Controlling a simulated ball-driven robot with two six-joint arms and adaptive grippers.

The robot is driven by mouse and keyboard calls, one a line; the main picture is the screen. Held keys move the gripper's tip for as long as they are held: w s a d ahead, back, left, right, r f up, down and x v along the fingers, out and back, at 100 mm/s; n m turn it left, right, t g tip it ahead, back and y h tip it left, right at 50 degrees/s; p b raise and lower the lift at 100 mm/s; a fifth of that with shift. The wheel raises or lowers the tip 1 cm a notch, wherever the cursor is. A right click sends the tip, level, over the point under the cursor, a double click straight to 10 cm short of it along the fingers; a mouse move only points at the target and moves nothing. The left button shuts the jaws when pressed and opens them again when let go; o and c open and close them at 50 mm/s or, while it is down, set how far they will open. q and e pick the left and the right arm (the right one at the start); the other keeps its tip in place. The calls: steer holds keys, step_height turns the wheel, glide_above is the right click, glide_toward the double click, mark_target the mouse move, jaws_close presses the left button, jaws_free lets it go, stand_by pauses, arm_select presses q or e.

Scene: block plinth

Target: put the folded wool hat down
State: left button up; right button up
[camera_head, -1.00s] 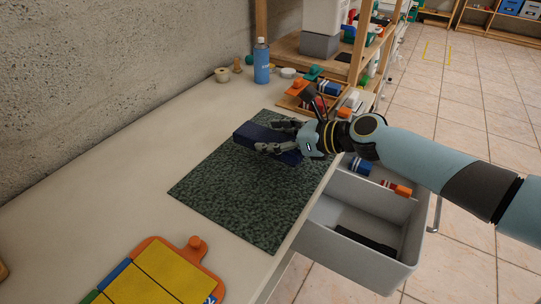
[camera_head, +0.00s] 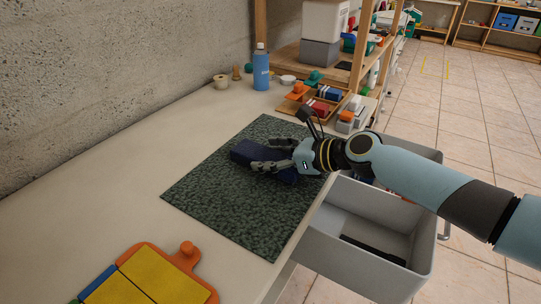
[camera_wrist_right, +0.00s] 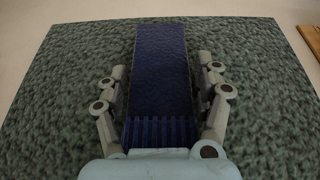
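The folded wool hat (camera_head: 250,151) is a dark blue oblong with a ribbed end. It lies flat on the dark green speckled mat (camera_head: 240,210). My right gripper (camera_head: 265,156) is around the hat, low over the mat. In the right wrist view the hat (camera_wrist_right: 160,65) runs lengthwise between the fingers of the gripper (camera_wrist_right: 162,70). The palm hides the hat's near end. My left gripper is not in view.
An orange-framed board with yellow panels (camera_head: 150,285) lies at the front left. A blue can (camera_head: 261,70) and small items stand at the back. An open grey drawer (camera_head: 345,230) juts out below the right table edge. The mat's front part is bare.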

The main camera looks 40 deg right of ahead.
steer(key=o, duration=0.3)
steer(key=shift+r, duration=0.1)
